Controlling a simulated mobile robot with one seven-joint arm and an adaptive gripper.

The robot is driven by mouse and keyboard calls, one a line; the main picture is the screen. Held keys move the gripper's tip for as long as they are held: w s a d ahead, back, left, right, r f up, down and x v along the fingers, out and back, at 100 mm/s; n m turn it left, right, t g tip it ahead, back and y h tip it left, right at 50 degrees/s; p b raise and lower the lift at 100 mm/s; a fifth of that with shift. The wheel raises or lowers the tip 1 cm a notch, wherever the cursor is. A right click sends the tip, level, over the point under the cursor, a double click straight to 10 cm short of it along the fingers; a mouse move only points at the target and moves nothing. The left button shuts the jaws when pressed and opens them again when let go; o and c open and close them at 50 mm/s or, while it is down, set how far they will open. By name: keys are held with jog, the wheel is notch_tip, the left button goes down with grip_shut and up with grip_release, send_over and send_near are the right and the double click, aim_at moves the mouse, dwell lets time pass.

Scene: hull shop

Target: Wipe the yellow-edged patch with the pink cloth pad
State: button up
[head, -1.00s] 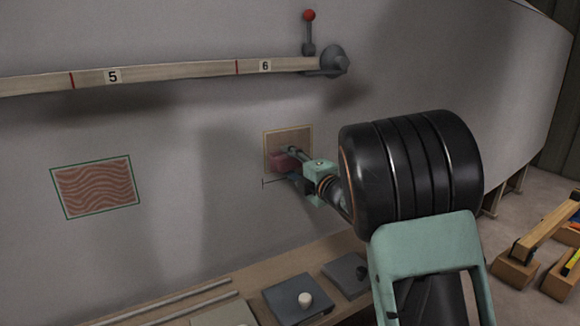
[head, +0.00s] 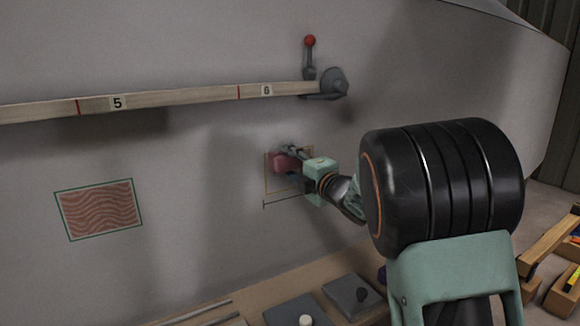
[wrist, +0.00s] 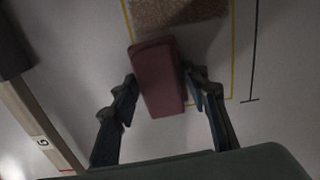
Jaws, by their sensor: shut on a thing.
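The yellow-edged patch (head: 268,188) is on the grey hull wall. The pink pad (head: 284,163) lies over its upper left part in the head view. My gripper (wrist: 161,84) is shut on the pad, with a finger on each side of it in the wrist view, where the pad (wrist: 158,76) shows clearly. The patch surface beside and below the pad looks bare grey. Whether the pad touches the wall is unclear.
A numbered wooden batten (head: 190,95) and a red-knobbed lever (head: 309,42) are above the patch. A green-edged wavy panel (head: 100,210) is at left. A bench (head: 250,295) with dark blocks is below. The wall between panel and patch is clear.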

jog(key=shift+w+r+p, duration=0.1)
jog(key=shift+r+p, duration=0.6)
jog(key=shift+r, duration=0.9)
jog(key=b, duration=0.6)
send_over(284, 193)
jog(key=v, duration=0.3)
notch_tip(284, 193, down, 6)
jog(key=shift+d+r, duration=0.1)
jog(key=shift+d, duration=0.05)
jog(key=shift+s+f+p, duration=0.2)
jog(key=shift+f+p, duration=0.1)
jog(key=shift+f, duration=3.6)
jog(key=o, duration=0.5)
jog(key=shift+c, duration=0.2)
jog(key=c, duration=0.5)
jog(key=shift+o, duration=0.2)
jog(key=shift+s+d, duration=0.1)
jog(key=shift+s+d, duration=0.25)
jog(key=shift+s, duration=0.1)
jog(key=shift+d, duration=0.1)
